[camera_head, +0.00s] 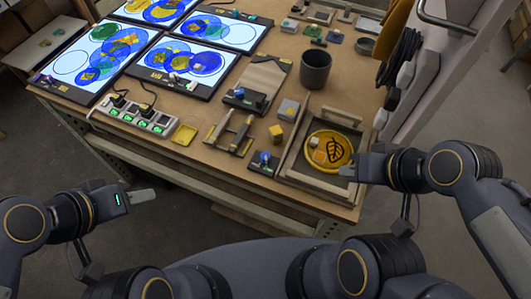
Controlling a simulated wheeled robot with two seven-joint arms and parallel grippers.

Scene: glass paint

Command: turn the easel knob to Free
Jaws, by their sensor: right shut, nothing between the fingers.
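A tilted tan easel board (263,76) with a dark frame stands mid-table. Another small knob with a blue top (264,157) sits on a dark plate at the table's front edge. I cannot tell which one is the easel knob. My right gripper (351,171) is shut and empty at the right side of a wooden tray, apart from both knobs. My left gripper (143,196) is off the table's front edge, low at the left; its finger gap is unclear.
The wooden tray (287,172) holds a yellow disc with a leaf (333,150). A dark cup (315,70) stands behind it. Lit panels (185,62) and a power strip (135,116) fill the left. A wooden stand (233,135) and yellow block (276,133) are near the front.

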